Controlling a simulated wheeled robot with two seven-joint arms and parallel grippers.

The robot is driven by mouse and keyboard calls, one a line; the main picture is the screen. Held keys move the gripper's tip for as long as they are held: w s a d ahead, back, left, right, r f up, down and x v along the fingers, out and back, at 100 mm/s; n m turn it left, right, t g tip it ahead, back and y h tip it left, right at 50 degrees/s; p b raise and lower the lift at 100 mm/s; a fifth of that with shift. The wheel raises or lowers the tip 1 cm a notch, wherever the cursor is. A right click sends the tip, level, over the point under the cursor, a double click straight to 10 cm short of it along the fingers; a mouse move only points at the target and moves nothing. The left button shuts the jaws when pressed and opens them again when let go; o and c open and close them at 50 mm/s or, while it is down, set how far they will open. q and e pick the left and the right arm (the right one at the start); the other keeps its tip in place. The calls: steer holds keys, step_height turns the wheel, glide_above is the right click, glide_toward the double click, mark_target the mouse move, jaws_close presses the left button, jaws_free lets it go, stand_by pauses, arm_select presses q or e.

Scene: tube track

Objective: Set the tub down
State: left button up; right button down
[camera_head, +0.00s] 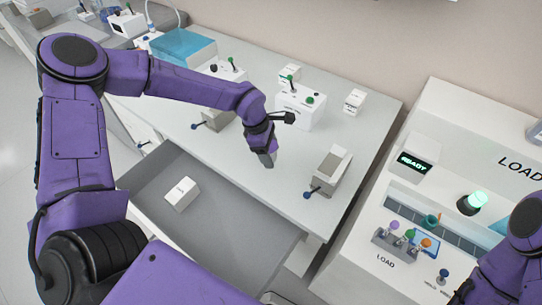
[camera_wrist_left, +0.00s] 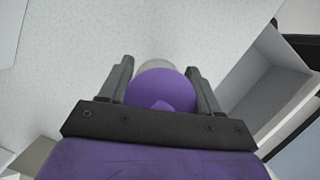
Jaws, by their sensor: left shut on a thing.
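My left gripper (camera_head: 266,158) is over the grey-white worktop (camera_head: 225,150), just behind the open drawer. In the left wrist view the gripper (camera_wrist_left: 160,88) is shut on the tub (camera_wrist_left: 165,88), which has a round purple top and a pale grey part beyond it. In the head view the tub is mostly hidden by the gripper and wrist. I cannot tell whether its bottom touches the worktop. The purple right arm shows at the right edge, but its gripper is out of view.
An open grey drawer (camera_head: 228,222) holds a small white box (camera_head: 181,194). A grey block with a blue-knobbed lever (camera_head: 332,170) stands right of my left gripper. White switch boxes (camera_head: 300,108) stand behind. A white load station (camera_head: 440,200) with colored-topped tubes is at the right.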

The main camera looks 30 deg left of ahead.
arm_select(q)
steer(key=f, duration=0.4)
steer(key=shift+w, duration=0.4)
steer(key=shift+s, duration=0.1)
steer(key=o, duration=1.1)
steer(key=v, duration=1.2)
steer(key=shift+r+b, duration=0.1)
steer(key=shift+b, duration=0.2)
